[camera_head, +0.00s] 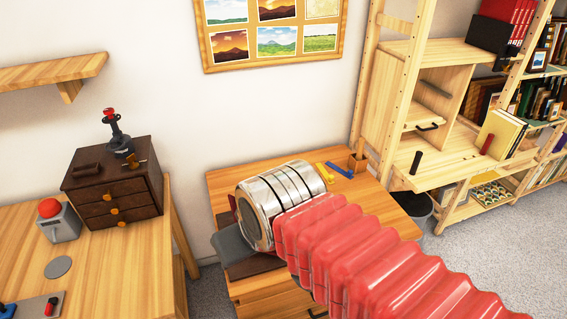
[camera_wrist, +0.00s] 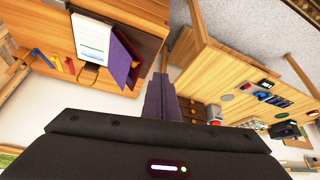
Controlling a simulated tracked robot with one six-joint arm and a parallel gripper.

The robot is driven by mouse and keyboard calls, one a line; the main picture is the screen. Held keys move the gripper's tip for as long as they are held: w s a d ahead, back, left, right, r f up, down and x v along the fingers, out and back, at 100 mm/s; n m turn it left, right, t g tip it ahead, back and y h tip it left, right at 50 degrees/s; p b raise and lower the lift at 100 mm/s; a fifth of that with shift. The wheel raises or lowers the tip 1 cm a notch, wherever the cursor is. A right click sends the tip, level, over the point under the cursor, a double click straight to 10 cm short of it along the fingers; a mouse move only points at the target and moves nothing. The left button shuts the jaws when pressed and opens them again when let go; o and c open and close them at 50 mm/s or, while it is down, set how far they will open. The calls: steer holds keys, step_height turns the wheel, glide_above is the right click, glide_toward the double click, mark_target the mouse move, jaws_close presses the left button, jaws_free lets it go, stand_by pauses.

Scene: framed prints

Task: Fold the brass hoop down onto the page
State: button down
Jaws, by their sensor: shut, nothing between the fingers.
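In the wrist view, an open book with a pale page (camera_wrist: 92,38) and a purple cover (camera_wrist: 124,62) lies on a wooden top. A thin brownish loop, seemingly the brass hoop (camera_wrist: 90,76), shows at the page's end; its exact tilt is unclear. My gripper's dark fingers (camera_wrist: 162,80) are together and empty, to the right of the cover in the picture and apart from the hoop. In the head view, my gripper (camera_head: 230,244) is over the small wooden cabinet, and my metal wrist hides most of the book and the hoop.
The cabinet top (camera_head: 232,178) also bears blue and yellow strips (camera_head: 338,169) and a small wooden cup (camera_head: 357,162). At left, a desk (camera_head: 100,285) holds a dark drawer box (camera_head: 110,186) and a red button (camera_head: 50,208). Shelves (camera_head: 405,90) stand at right.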

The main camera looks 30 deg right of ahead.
steer(key=w+d+r+m, duration=0.1)
steer(key=w+d+r, duration=0.1)
steer(key=w+d, duration=0.75)
steer(key=w+d+r+m, duration=0.1)
steer(key=w+d, duration=0.3)
steer(key=w, duration=1)
steer(key=w+d+f, duration=0.6)
steer(key=w+d, duration=0.1)
steer(key=d, duration=0.3)
steer(key=w+d+f+m+g+h, duration=0.1)
steer(key=w+d+f, duration=0.5)
steer(key=d, duration=0.4)
steer(key=shift+w+f+g, duration=0.2)
steer(key=shift+w+g, duration=0.1)
steer(key=shift+w, duration=0.25)
steer(key=shift+f, duration=0.15)
steer(key=a+x, duration=0.1)
steer(key=x, duration=0.9)
steer(key=shift+s, duration=1.95)
steer(key=shift+a, duration=0.25)
